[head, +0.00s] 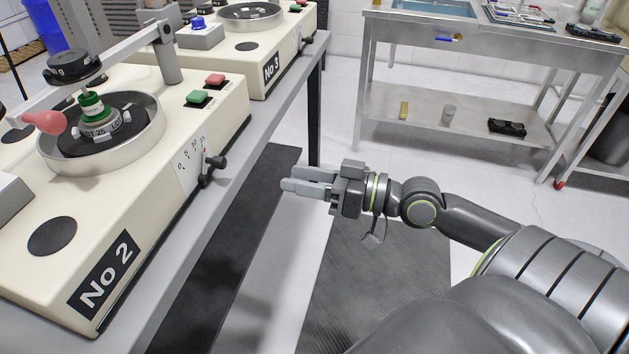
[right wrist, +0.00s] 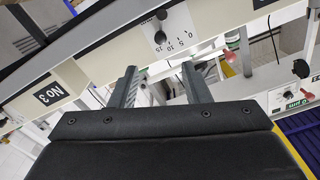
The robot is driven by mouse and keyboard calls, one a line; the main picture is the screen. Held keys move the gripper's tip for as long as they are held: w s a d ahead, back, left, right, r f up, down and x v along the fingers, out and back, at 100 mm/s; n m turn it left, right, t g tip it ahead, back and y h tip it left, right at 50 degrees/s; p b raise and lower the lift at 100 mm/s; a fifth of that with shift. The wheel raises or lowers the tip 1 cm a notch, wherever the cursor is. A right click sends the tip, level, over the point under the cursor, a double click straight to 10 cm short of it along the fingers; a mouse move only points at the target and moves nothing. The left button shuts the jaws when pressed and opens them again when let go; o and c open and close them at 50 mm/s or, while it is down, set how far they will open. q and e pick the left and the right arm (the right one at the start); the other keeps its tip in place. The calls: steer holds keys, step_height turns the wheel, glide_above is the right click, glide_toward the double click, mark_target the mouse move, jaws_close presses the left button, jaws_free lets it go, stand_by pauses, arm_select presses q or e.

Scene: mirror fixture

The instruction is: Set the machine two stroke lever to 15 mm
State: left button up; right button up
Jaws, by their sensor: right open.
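Machine two (head: 215,125) is a cream box labelled No 2, on the bench at the left of the head view. Its stroke lever (head: 212,168) is a black knobbed handle on the front side, beside a white scale plate (head: 190,165) marked 0, 5, 10, 15. I cannot read the exact setting. My right gripper (head: 300,186) is open and empty, in the air to the right of the lever and apart from it. Its fingers also show in the right wrist view (right wrist: 160,85), with nothing between them. My left gripper is not in view.
Machine three (head: 271,67) stands behind machine two; its label also shows in the right wrist view (right wrist: 48,93). A similar scale and lever (right wrist: 160,38) show beyond the fingers there. A steel table (head: 455,105) stands at the back right. The floor beside the bench is clear.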

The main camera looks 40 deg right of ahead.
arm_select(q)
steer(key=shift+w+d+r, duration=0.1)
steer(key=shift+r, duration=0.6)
arm_select(e)
steer(key=shift+v, duration=0.9)
steer(key=s+d+f+m+g+h, duration=0.1)
steer(key=s+d+f+g+h, duration=0.2)
steer(key=f, duration=1.1)
steer(key=s+d+f+m+g+h, duration=0.15)
steer(key=f+h, duration=0.35)
steer(key=f, duration=0.8)
steer(key=s+a+f+m+g+h+p, duration=0.3)
steer(key=s+f+g+p, duration=0.65)
steer(key=s+f, duration=1)
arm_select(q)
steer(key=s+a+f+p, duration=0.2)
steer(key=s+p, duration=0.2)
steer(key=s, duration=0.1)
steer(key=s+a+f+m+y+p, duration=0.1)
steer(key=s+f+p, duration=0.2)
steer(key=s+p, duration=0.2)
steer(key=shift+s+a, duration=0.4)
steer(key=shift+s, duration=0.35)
arm_select(e)
steer(key=s+d+n+t+h, duration=0.1)
steer(key=s+d, duration=0.1)
steer(key=s, duration=0.5)
steer(key=shift+s+d+f, duration=0.3)
steer(key=shift+s+f, duration=0.1)
steer(key=shift+f, duration=0.05)
